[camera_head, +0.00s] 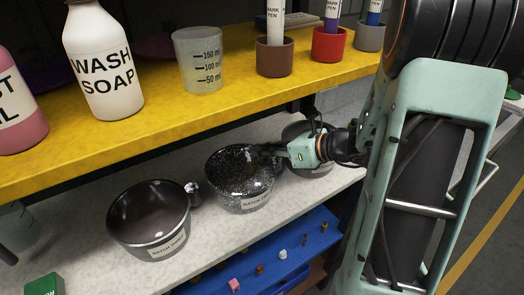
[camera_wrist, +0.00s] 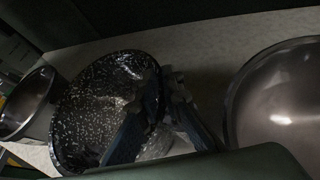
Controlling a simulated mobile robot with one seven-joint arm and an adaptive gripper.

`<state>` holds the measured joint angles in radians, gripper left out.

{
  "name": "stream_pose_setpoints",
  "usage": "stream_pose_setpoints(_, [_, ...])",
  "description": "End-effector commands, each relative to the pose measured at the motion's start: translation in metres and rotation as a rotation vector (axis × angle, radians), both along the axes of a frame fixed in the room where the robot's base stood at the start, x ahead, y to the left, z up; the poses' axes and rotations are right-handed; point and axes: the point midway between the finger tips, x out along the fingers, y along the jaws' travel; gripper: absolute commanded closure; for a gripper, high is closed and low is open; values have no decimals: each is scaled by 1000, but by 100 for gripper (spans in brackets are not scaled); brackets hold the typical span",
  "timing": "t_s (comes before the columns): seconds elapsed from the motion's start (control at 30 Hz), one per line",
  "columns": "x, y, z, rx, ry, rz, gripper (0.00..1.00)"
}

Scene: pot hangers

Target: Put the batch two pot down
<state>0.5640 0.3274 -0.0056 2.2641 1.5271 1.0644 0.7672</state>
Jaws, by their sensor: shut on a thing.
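The batch two pot (camera_head: 222,176) is the black, white-speckled pot in the middle of the pale lower shelf. Its white label faces the front, with small, blurred text. My gripper (camera_head: 268,151) reaches in from the right and is shut on this pot at its right side. In the wrist view the fingers (camera_wrist: 160,112) close at the edge of the speckled pot (camera_wrist: 88,115). The exact contact is dark and partly hidden. The pot is at or just over the pale shelf (camera_head: 95,262); I cannot tell whether its base touches.
A plain dark pot (camera_head: 150,225) with a label stands to the left. Another pot (camera_head: 300,132) is behind my gripper, partly hidden. The yellow shelf (camera_head: 150,125) overhangs, carrying a wash soap bottle (camera_head: 102,65), a measuring cup (camera_head: 198,65) and pen holders. A blue pegboard (camera_head: 305,245) is below.

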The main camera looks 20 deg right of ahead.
Motion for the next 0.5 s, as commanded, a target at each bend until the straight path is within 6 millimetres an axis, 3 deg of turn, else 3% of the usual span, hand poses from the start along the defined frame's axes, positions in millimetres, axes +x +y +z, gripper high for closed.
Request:
stream_pose_setpoints(0.23, [0, 0, -1, 2, -3, 1, 100])
stream_pose_setpoints(0.27, [0, 0, -3, 0, 0, 1, 90])
stream_pose_setpoints(0.4, [0, 0, -3, 0, 0, 1, 75])
stream_pose_setpoints(0.5, [0, 0, -3, 0, 0, 1, 75])
